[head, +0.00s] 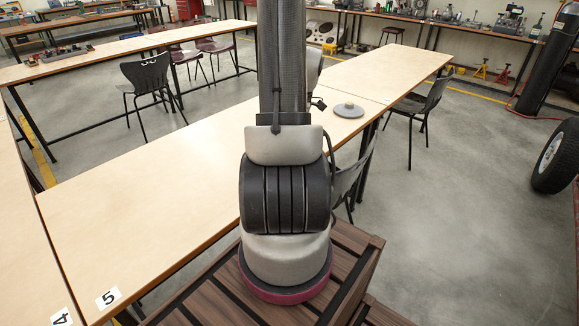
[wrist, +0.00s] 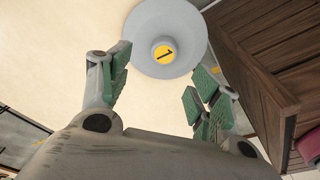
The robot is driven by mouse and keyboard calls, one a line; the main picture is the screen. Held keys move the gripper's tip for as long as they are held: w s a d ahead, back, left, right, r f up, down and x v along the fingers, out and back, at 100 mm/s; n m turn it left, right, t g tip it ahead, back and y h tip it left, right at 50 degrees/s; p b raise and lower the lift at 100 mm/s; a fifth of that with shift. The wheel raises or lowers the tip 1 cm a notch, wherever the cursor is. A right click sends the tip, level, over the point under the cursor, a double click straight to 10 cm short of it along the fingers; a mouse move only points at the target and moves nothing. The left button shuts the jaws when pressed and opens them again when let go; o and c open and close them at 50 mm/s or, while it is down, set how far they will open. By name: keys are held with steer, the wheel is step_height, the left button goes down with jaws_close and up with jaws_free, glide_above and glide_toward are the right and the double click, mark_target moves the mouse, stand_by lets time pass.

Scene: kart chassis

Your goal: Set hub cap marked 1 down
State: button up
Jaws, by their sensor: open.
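The hub cap marked 1 (wrist: 145,30) is a round grey disc with a raised centre and a yellow label reading 1. It is at the top middle of the wrist view. My gripper (wrist: 162,82) is open, its green-padded fingers spread apart below and to either side of the hub cap's centre, with nothing between the pads. Whether the cap touches the tabletop under it is unclear. In the head view a grey disc with a knob (head: 348,110) lies on the pale table (head: 220,140), right of my arm; its marking is too small to read.
Labels 5 (head: 108,298) and 4 (head: 62,317) mark the near table end. Chairs (head: 420,108) stand by the tables. A wheel (head: 553,160) is at the far right. Much of the tabletop left of my arm is clear.

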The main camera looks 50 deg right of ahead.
steer(key=f, duration=0.7)
steer(key=shift+a, duration=0.35)
steer(key=shift+c, duration=0.3)
steer(key=c, duration=1.2)
